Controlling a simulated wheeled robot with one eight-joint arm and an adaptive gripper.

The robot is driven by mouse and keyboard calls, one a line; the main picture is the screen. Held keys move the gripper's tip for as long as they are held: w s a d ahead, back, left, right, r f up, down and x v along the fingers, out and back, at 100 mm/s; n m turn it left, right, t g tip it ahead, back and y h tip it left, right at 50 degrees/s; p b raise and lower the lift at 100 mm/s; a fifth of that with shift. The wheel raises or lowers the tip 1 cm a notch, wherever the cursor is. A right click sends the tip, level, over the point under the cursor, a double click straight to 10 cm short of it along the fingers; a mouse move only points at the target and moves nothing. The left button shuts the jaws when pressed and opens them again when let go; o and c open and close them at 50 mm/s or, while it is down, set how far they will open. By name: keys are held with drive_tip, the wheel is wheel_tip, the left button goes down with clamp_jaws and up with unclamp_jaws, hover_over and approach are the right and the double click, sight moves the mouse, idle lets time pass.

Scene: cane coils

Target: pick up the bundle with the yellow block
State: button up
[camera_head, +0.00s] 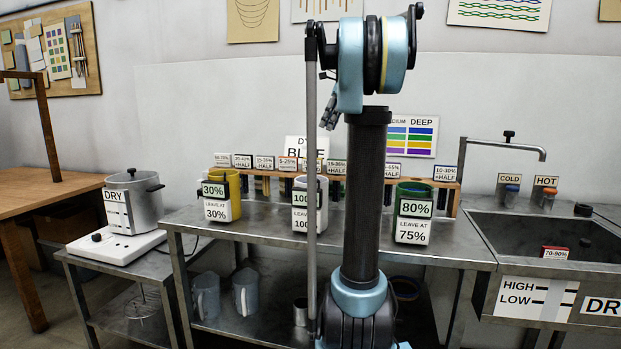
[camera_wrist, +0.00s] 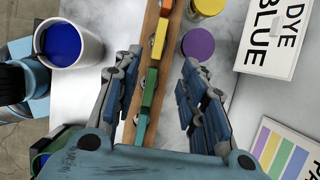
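In the wrist view, a yellow block (camera_wrist: 151,84) sits on a long wooden rack (camera_wrist: 129,128), in a row with an orange block (camera_wrist: 158,38) and a green block (camera_wrist: 141,130). The bundle under the yellow block is not clearly visible from above. My gripper (camera_wrist: 160,68) is open over the rack, its blue-padded fingers on either side of it, and nothing is between them. How high it is above the block I cannot tell. In the head view the rack (camera_head: 446,184) stands at the back of the metal table, and my arm hides part of it.
A white container of blue liquid (camera_wrist: 72,62) is left of the rack; a purple lid (camera_wrist: 198,45) and a yellow-topped jar (camera_wrist: 208,5) are right. In the head view, labelled yellow (camera_head: 234,185) and green (camera_head: 414,187) containers stand in front, with a sink (camera_head: 480,218) at right.

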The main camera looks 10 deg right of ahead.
sight(312, 173)
drive_tip(key=x, duration=1.6)
clamp_jaws()
